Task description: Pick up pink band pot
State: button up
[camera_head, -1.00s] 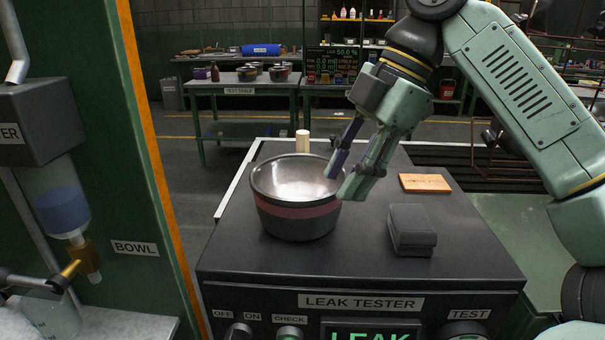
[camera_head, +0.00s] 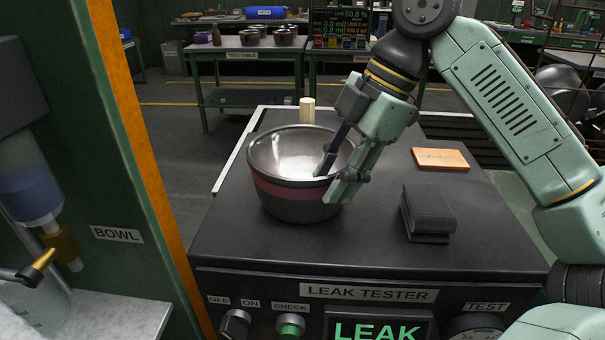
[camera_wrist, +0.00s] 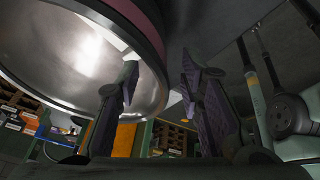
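The pink band pot (camera_head: 282,194) stands upright on the black top of the leak tester (camera_head: 370,253). It is a dark metal bowl with a shiny, empty-looking inside and a pink band around its wall. My gripper (camera_head: 327,186) is open at the pot's right rim, with one finger over the inside and the other outside the wall. In the wrist view the pot (camera_wrist: 85,55) fills the upper left, and its rim passes between the spread fingers (camera_wrist: 160,62). I cannot tell whether either finger touches it.
A dark folded block (camera_head: 430,210) and an orange plate (camera_head: 440,158) lie right of the pot. A pale cylinder (camera_head: 307,109) stands behind it. A green cabinet with an orange edge (camera_head: 150,170) rises at the left. Several pots stand on the test table (camera_head: 240,53) behind.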

jog(key=shift+x, duration=1.25)
jog(key=shift+c, duration=0.4)
grip_shut()
